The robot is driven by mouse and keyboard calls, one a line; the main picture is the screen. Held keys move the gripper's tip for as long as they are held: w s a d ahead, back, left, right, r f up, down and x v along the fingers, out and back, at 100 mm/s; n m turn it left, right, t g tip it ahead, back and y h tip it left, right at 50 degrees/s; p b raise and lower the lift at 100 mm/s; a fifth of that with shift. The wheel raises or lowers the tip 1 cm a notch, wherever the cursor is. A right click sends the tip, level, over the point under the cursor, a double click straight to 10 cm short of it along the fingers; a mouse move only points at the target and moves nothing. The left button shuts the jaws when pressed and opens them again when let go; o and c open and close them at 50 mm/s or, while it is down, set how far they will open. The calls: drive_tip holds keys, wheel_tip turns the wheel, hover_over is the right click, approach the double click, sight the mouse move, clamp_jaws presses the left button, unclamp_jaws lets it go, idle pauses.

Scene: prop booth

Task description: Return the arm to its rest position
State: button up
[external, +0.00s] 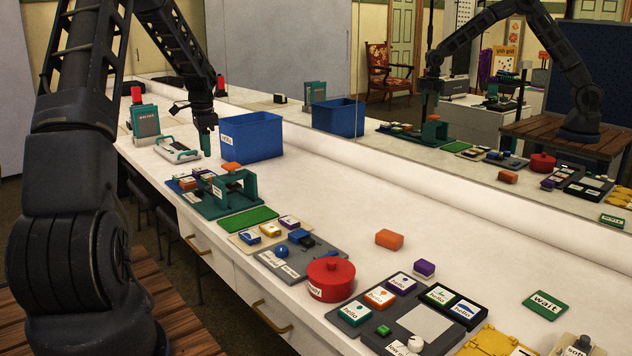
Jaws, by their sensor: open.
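My arm rises from its base at the left of the external view and bends over the white counter (330,195). My gripper (206,150) hangs fingers down over the far part of the counter, just left of the blue bin (252,136). Its jaws are open and no object shows in them. The fingertips look small, and I cannot tell their exact height above the counter.
A teal and white device (178,149) lies left of my gripper. A green press-like stand (236,190), a red lidded pot (331,279), button boards and an orange block (389,239) stand nearer. A mirror behind repeats the scene. Mid-counter is mostly clear.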

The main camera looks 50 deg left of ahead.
drive_tip(key=w+d+r+y, duration=0.1)
drive_tip(key=w+d+r, duration=0.1)
drive_tip(key=d+r, duration=0.65)
drive_tip(key=w+d+r, duration=0.2)
drive_tip(key=d+r, duration=0.4)
drive_tip(key=d, duration=0.5)
drive_tip(key=s+d+r+n+t, duration=0.15)
drive_tip(key=d+r, duration=0.25)
drive_tip(key=d, duration=0.5)
drive_tip(key=s+d+r, duration=0.2)
drive_tip(key=d+r, duration=0.3)
drive_tip(key=d, duration=0.3)
drive_tip(key=s+d+r+t, duration=0.1)
drive_tip(key=s+d+r, duration=0.1)
drive_tip(key=s+d, duration=0.4)
drive_tip(key=s+d+r+t, duration=0.15)
drive_tip(key=s+d, duration=0.25)
drive_tip(key=d, duration=0.4)
drive_tip(key=s+d+f+n+h, duration=0.1)
drive_tip(key=s+d, duration=0.8)
drive_tip(key=s, duration=0.4)
drive_tip(key=shift+d+f+t, duration=0.2)
drive_tip(key=shift+f+t, duration=0.1)
drive_tip(key=shift+f, duration=0.05)
drive_tip(key=shift+s, duration=0.1)
drive_tip(key=shift+c, duration=0.4)
